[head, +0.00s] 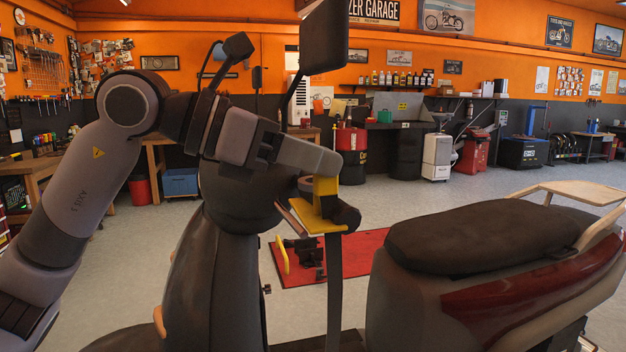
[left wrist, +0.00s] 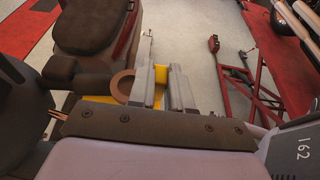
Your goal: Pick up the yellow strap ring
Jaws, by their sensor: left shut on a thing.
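The yellow strap ring (head: 326,188) is at the tips of my left gripper (head: 328,167) in the head view, near the scooter's handlebar grip. In the left wrist view a yellow part of the ring (left wrist: 163,75) shows between the two fingers of my left gripper (left wrist: 163,88). The fingers are shut on it and hide some of it. A dark strap (head: 334,285) hangs down below the ring in the head view. My right gripper is in neither view.
The scooter's dark seat (head: 480,240) stands to the right and its front body (head: 218,275) is below my left arm. A black mirror (head: 324,36) rises close above the gripper. A red lift platform (head: 350,255) lies on the floor behind. Workbenches and drums line the back wall.

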